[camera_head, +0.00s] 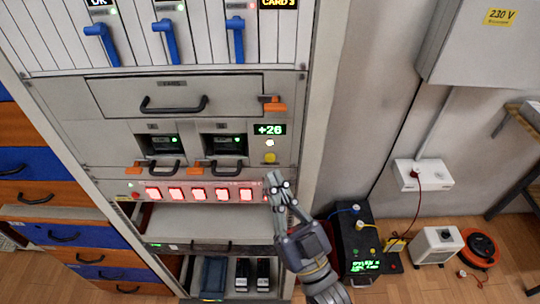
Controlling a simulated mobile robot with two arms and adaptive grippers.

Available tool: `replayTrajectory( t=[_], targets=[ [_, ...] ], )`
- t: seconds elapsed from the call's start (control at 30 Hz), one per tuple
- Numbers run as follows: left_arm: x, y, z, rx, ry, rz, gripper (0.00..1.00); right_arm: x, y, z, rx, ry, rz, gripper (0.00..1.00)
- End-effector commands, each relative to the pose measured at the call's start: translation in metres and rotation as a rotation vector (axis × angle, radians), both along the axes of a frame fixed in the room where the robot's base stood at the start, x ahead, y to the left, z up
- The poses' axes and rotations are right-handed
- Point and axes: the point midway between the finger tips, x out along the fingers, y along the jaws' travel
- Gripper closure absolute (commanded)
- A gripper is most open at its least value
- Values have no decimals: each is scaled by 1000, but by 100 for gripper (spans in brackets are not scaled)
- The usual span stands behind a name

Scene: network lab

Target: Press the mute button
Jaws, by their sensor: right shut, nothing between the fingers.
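My right gripper (276,182) is shut and empty. Its fingertips are in front of the right end of the alarm strip (120,188), just below a yellow round button (270,158). Whether the fingertips touch the panel cannot be told. The strip carries a row of several lit red squares (198,194) and a small red round button (136,195) at its left end. No readable label marks the mute button, and the gripper covers the strip's right end. My left gripper is not in view.
Black drawer handles (174,104) and orange latches (274,104) stick out of the rack. A black box (357,240) with cables stands on the floor at right.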

Motion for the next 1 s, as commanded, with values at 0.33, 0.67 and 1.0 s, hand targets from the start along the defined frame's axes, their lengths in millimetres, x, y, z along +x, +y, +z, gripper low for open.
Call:
replayTrajectory(
  t=[0.33, 0.67, 1.0],
  targets=[
    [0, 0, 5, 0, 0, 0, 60, -26, 0, 0, 1, 0, -1, 100],
    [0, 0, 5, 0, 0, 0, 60, -27, 0, 0, 1, -1, 0, 100],
    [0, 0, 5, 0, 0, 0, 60, -26, 0, 0, 1, -1, 0, 100]
  ],
)
